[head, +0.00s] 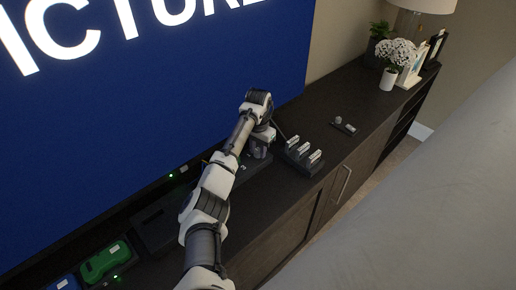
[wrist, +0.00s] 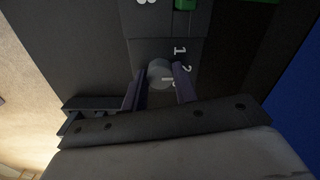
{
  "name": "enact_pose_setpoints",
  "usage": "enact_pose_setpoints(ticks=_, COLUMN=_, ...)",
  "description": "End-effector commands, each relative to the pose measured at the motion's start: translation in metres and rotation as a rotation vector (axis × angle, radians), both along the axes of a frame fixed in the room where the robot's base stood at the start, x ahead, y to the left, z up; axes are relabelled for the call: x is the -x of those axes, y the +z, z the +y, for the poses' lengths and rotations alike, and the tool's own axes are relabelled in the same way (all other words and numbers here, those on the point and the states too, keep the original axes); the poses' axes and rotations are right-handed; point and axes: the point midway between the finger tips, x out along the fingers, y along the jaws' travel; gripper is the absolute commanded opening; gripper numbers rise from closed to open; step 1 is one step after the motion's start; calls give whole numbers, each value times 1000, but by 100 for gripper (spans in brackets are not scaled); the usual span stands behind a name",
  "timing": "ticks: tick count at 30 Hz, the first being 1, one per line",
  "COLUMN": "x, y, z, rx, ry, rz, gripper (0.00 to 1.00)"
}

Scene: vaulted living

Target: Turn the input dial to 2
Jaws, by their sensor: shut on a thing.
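The input dial (wrist: 160,73) is a grey round knob on a dark box (wrist: 140,52), seen in the wrist view. My gripper (wrist: 160,84) is shut on the dial, one finger on each side of it. The white numbers 1 and 2 (wrist: 186,69) show to the right of the dial. A short white mark is on or beside the dial's lower right, partly blocked by a finger, and I cannot tell exactly which number the dial points to. In the head view my gripper (head: 260,146) is down at the cabinet top and hides the dial.
A dark block with several white-labelled parts (head: 304,154) stands just right of my gripper on the cabinet (head: 345,97). A big blue screen (head: 150,110) rises behind. Green (head: 103,262) and blue items lie lower left. Flowers (head: 389,75) and a lamp stand far right.

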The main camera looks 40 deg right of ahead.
Motion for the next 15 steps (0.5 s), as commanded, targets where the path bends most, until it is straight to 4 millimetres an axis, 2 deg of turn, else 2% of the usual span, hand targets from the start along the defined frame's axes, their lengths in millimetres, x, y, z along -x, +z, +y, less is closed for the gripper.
enact_pose_setpoints(ticks=14, x=-1, y=1, z=-1, rx=4, ry=-14, rz=-3, gripper=6)
enact_pose_setpoints(ticks=15, x=-1, y=1, z=-1, rx=4, ry=-14, rz=-3, gripper=34)
